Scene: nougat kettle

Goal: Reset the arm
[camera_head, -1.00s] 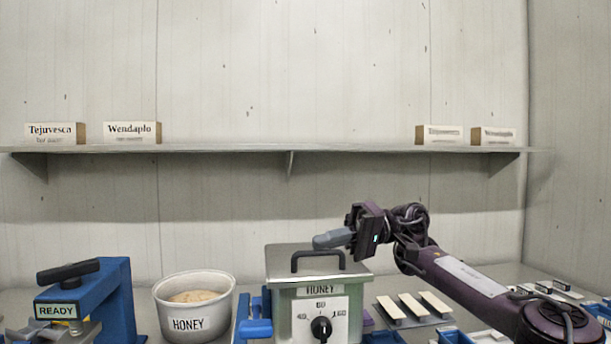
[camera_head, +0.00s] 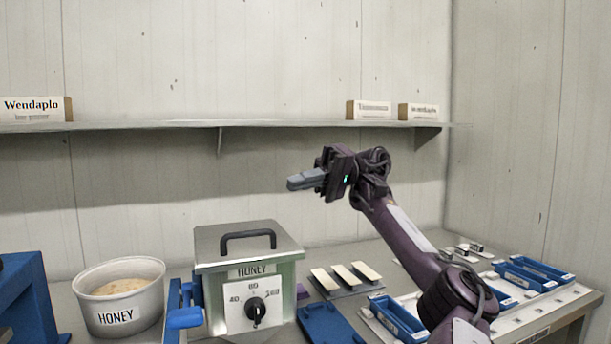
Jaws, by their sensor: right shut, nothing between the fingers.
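My right gripper (camera_head: 305,180) is shut and empty. It is raised above the bench and points left, above and a little right of the kettle's lid handle, touching nothing. My right arm comes in from the lower right. The square metal kettle (camera_head: 250,280) labelled HONEY stands on the bench with its lid on, a dark handle (camera_head: 248,236) on top and a black dial (camera_head: 256,310) on its front. My left gripper is not in view.
A white HONEY tub (camera_head: 118,318) stands left of the kettle. Blue trays (camera_head: 527,278) and a plate with pale bars (camera_head: 345,277) lie to the right. A blue device (camera_head: 28,295) is at the left edge. A wall shelf (camera_head: 190,123) holds labelled boxes.

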